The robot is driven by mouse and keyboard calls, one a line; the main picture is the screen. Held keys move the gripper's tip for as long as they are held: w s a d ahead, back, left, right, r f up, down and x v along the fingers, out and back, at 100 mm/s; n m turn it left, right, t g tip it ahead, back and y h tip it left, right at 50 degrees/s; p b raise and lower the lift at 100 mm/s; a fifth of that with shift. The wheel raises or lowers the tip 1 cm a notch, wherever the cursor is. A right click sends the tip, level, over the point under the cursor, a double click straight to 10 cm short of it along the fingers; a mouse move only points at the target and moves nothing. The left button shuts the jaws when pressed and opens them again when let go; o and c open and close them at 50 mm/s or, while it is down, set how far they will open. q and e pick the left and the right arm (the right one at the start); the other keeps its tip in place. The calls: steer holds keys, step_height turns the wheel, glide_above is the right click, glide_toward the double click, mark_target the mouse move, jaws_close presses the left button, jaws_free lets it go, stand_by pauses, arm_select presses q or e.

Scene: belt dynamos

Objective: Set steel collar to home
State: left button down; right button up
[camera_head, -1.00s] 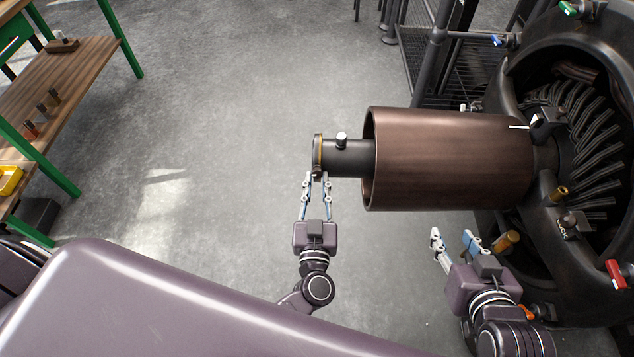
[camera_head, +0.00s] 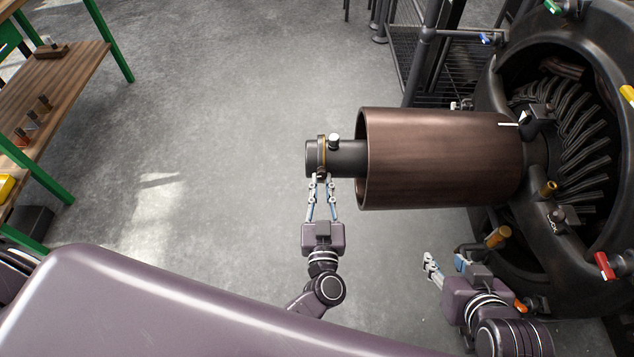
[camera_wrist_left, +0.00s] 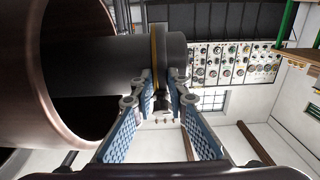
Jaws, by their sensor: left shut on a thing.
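The steel collar (camera_head: 322,152) is a thin ring with a yellow edge around the dark shaft (camera_head: 349,158). A short piece of the shaft sticks out to the left of it. A pale-topped peg (camera_head: 334,141) stands on the shaft just right of the collar. My left gripper (camera_head: 322,179) reaches up from below, shut on the collar's lower part. In the left wrist view the collar (camera_wrist_left: 159,55) rises between the fingertips (camera_wrist_left: 160,90). My right gripper (camera_head: 447,262) is open and empty, below the drum.
The brown drum (camera_head: 440,158) surrounds the shaft to the right of the collar. The large dark machine housing (camera_head: 500,215) with coloured handles stands at far right. A wooden bench (camera_head: 70,75) with green legs is at left; the floor between is clear.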

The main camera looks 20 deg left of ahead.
arm_select(q)
steer(key=shift+d, duration=0.3)
steer(key=c, duration=1.9)
jaws_free()
steer(key=v, duration=1.2)
steer(key=shift+w+r, duration=0.1)
